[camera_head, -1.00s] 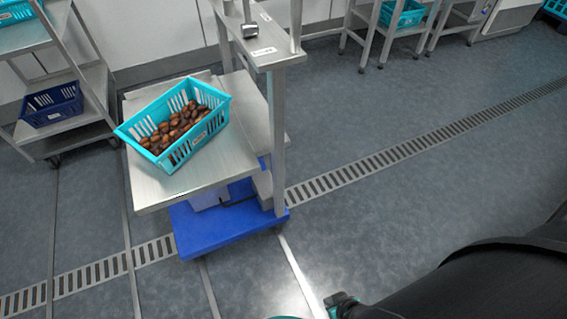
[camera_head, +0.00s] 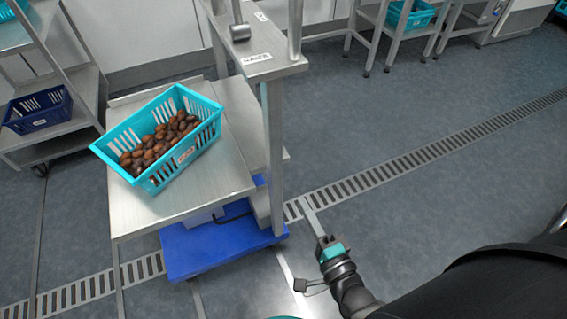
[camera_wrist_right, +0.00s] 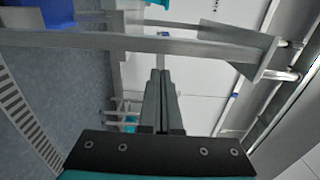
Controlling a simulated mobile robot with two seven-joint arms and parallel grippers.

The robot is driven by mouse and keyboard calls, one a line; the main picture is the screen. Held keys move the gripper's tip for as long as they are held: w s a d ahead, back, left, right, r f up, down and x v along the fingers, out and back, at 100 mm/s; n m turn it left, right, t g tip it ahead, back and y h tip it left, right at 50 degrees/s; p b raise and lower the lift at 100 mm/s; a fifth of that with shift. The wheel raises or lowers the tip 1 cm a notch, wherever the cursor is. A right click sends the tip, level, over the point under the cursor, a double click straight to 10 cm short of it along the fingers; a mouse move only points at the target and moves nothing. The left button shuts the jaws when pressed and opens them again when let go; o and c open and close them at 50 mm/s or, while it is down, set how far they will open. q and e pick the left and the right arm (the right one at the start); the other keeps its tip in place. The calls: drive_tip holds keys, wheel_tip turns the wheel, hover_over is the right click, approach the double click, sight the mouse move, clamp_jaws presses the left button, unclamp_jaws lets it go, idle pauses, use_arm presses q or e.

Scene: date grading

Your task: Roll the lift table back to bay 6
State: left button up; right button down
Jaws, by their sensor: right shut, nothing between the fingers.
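The lift table has a steel platform (camera_head: 205,197), a blue base (camera_head: 220,245) and an upright steel frame with a labelled top plate (camera_head: 258,58). A turquoise crate (camera_head: 187,158) of brown dates sits askew on the platform. My right gripper (camera_head: 308,207) is shut and empty, just right of the frame's near post and apart from it in the head view. In the right wrist view, its closed fingers (camera_wrist_right: 160,78) point toward a horizontal steel bar (camera_wrist_right: 150,42); I cannot tell whether they touch. My left gripper is not in view.
A steel rack (camera_head: 75,100) with a dark blue crate (camera_head: 38,108) stands left of the table. More steel stands (camera_head: 385,38), one with a turquoise crate (camera_head: 411,14), line the back wall. A slotted floor drain (camera_head: 430,155) crosses the open floor at right.

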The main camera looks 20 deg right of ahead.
drive_tip(key=b, duration=0.2)
approach(278, 159)
drive_tip(key=w, duration=0.5)
drive_tip(key=shift+a, duration=0.15)
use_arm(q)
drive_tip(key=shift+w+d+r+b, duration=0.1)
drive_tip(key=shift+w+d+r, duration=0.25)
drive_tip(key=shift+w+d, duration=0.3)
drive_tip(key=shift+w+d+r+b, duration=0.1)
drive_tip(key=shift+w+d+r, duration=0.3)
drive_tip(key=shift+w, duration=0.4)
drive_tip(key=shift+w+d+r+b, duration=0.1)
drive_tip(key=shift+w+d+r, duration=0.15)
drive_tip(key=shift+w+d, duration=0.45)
use_arm(e)
drive_tip(key=shift+w, duration=0.95)
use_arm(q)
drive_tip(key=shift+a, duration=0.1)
use_arm(e)
drive_tip(key=shift+r, duration=0.1)
